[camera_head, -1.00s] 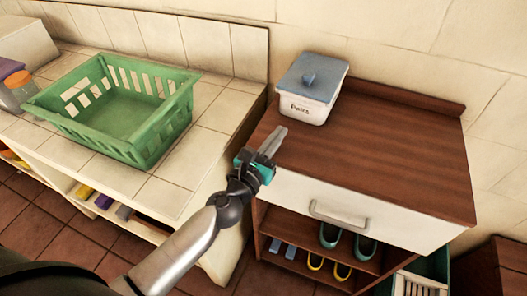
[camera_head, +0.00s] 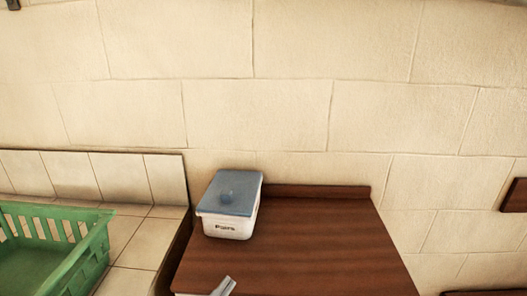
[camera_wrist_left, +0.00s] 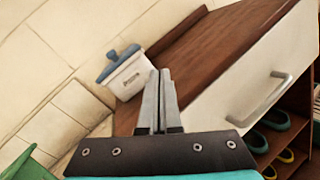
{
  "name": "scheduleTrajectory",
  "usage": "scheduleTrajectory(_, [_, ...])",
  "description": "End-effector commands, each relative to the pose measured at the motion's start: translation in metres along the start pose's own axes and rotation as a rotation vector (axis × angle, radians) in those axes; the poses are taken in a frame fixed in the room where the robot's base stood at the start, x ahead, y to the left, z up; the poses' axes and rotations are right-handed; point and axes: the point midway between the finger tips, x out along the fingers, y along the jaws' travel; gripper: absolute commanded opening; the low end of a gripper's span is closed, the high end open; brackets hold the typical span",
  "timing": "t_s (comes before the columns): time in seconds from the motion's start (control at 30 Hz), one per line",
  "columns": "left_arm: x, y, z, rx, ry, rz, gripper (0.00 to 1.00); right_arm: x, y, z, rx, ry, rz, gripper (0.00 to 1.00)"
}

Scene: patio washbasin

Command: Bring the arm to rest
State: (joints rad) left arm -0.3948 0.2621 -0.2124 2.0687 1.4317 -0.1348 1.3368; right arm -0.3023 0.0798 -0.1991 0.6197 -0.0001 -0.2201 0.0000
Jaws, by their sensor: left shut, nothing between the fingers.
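My left gripper (camera_head: 224,287) shows only by its fingertips at the bottom edge of the head view, over the front of the wooden cabinet top (camera_head: 300,250). In the left wrist view the left gripper (camera_wrist_left: 160,75) has its two fingers together with nothing between them. It points toward the cabinet and a lidded white box (camera_wrist_left: 130,78), apart from it. My right gripper is in neither view now.
The white box with a blue lid (camera_head: 229,208) stands on the cabinet's back left. A green basket (camera_head: 50,250) sits on the tiled counter at left. The cabinet's drawer handle (camera_wrist_left: 268,95) and shelved shoes (camera_wrist_left: 275,125) show in the wrist view. Most of the cabinet top is clear.

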Motion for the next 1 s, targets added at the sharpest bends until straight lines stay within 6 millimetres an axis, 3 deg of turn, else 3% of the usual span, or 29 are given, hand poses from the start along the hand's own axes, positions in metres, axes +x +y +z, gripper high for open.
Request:
scheduleTrajectory(0.07, [-0.005,-0.025,0.014,0.256,-0.035,-0.117,0.0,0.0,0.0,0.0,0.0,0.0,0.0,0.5])
scheduleTrajectory(0.17, [-0.016,-0.054,0.018,0.592,-0.068,-0.272,0.0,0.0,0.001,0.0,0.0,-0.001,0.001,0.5])
scheduleTrajectory(0.3, [-0.039,-0.087,0.005,1.041,-0.098,-0.503,0.0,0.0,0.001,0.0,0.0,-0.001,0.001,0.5])
scheduleTrajectory(0.4, [-0.062,-0.1,-0.016,1.336,-0.108,-0.688,0.0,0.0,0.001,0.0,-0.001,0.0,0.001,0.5])
scheduleTrajectory(0.53, [-0.097,-0.101,-0.047,1.646,-0.109,-0.947,0.0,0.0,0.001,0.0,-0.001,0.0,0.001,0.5])
scheduleTrajectory(0.7, [-0.141,-0.086,-0.076,1.884,-0.105,-1.254,0.0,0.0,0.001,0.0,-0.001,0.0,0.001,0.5])
scheduleTrajectory(0.93, [-0.198,-0.059,-0.097,2.022,-0.104,-1.641,0.0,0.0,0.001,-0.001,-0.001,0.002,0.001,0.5])
scheduleTrajectory(1.0, [-0.193,-0.069,-0.113,2.012,-0.115,-1.639,0.0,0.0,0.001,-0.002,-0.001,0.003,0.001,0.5])
